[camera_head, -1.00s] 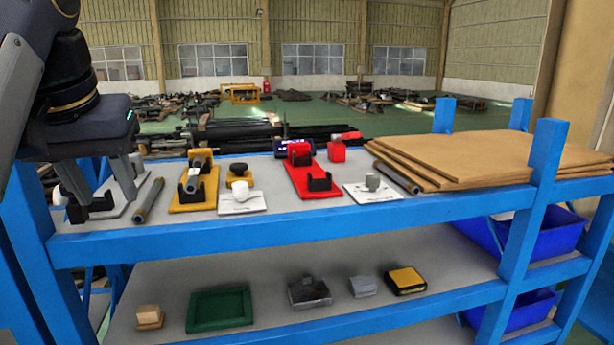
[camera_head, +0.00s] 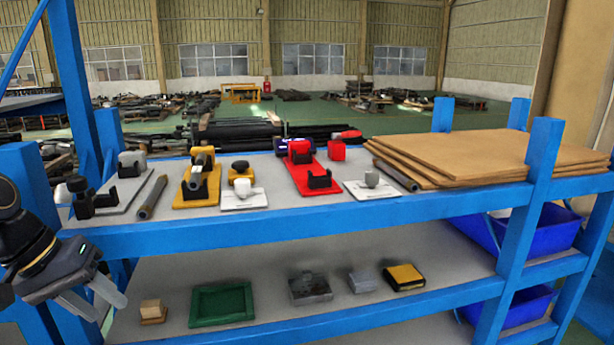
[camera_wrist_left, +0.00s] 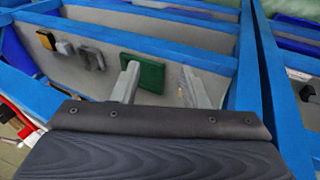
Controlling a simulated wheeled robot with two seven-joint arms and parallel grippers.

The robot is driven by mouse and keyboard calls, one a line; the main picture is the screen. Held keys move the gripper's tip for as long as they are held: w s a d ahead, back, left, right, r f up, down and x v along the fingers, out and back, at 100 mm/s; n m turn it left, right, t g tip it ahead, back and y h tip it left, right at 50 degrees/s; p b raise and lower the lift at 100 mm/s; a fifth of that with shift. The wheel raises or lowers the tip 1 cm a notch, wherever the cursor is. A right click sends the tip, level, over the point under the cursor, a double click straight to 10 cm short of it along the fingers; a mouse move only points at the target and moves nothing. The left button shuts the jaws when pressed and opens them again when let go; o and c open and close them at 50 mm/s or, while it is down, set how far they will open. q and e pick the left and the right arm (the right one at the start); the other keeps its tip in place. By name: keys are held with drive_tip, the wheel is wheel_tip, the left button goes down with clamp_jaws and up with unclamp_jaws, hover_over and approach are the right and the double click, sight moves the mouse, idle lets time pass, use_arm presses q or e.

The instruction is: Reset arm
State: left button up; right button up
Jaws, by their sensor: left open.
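My left gripper (camera_head: 93,305) is at the lower left in the head view, in front of the blue shelf rack's left post. It is open and empty, with its two grey fingers apart. In the left wrist view the fingers (camera_wrist_left: 158,90) show spread, with the lower shelf beyond them. The green tray (camera_head: 221,304) lies on that lower shelf and also shows behind the fingers in the left wrist view (camera_wrist_left: 143,73). My right gripper is not in view.
The upper shelf (camera_head: 275,205) holds a grey stand (camera_head: 108,195), a yellow stand (camera_head: 197,188), a red stand (camera_head: 314,176) and a stack of brown boards (camera_head: 490,157). A small wooden block (camera_head: 152,310) sits on the lower shelf. Blue bins (camera_head: 535,240) are at right.

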use_arm(q)
drive_tip(key=s+d+f+t, duration=0.1)
drive_tip(key=s+d+f, duration=0.4)
drive_tip(key=s+f, duration=0.3)
drive_tip(key=s+d+f+t, duration=0.2)
drive_tip(key=s+d+f, duration=0.4)
drive_tip(key=s+f, duration=0.1)
drive_tip(key=shift+s+f+m+y, duration=0.3)
drive_tip(key=shift+s+f, duration=0.1)
drive_tip(key=shift+f, duration=0.5)
